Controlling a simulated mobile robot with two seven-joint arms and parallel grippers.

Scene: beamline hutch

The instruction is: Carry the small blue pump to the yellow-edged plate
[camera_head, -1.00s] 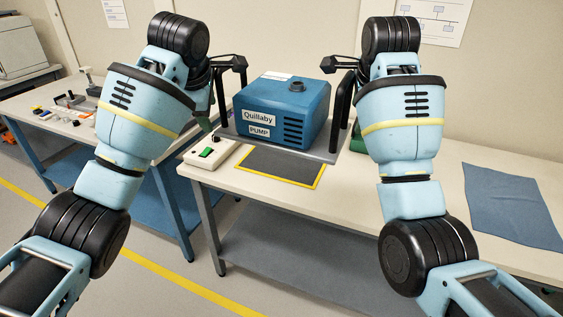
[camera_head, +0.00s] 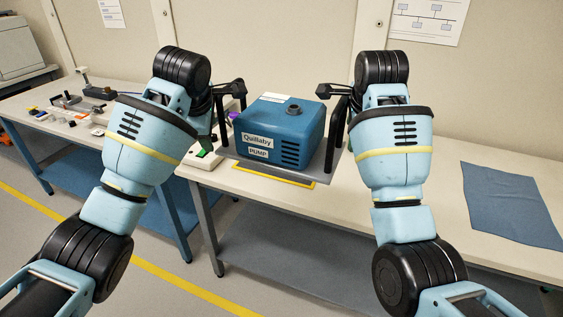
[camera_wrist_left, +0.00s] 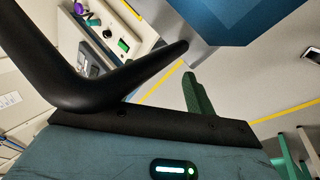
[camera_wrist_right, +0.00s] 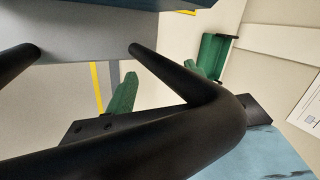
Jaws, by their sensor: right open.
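The blue pump (camera_head: 283,128), labelled "Quillaby PUMP", stands upright on a grey base (camera_head: 318,165) with black handles at its left and right sides. The yellow-edged plate (camera_head: 292,182) lies on the table below it; the pump's base hides most of it, and I cannot tell whether they touch. My left gripper (camera_head: 214,118) is at the left handle; a green finger (camera_wrist_left: 196,96) shows beside the handle in the left wrist view, but its grip is hidden. My right gripper (camera_head: 350,120) is at the right handle, open; the right wrist view shows a green finger (camera_wrist_right: 122,92) by the bar.
A white box with a green button (camera_head: 203,152) stands left of the pump, with a purple thing (camera_head: 234,116) behind it. A blue-grey mat (camera_head: 508,203) lies at the right of the table (camera_head: 420,170). A second bench (camera_head: 30,110) at the left holds several small items.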

